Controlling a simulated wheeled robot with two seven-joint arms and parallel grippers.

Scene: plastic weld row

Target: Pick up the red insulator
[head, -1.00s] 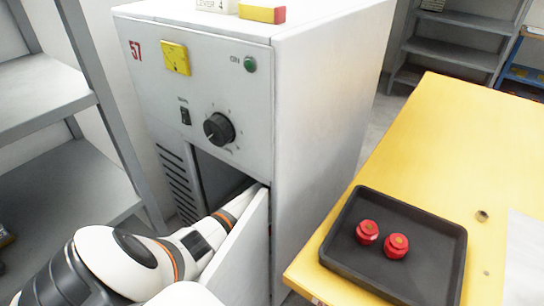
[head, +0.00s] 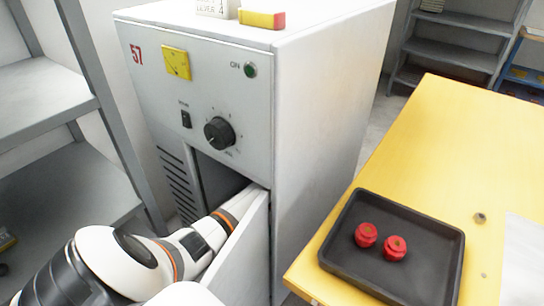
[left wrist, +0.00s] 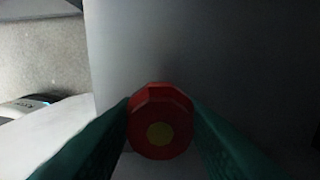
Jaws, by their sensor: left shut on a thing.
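In the left wrist view a red insulator (left wrist: 160,108) with a yellow centre sits between the two green fingers of my left gripper (left wrist: 161,125), which is shut on it. In the head view my left arm reaches into the open compartment (head: 218,178) of the grey cabinet, and its gripper is hidden there behind the open door (head: 243,250). Two more red insulators, one on the left (head: 366,235) and one on the right (head: 395,248), stand in a black tray (head: 440,275). My right gripper is not in view.
The tray lies on a yellow table (head: 455,130) with a small nut (head: 479,217). Grey shelves (head: 50,90) stand at the left.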

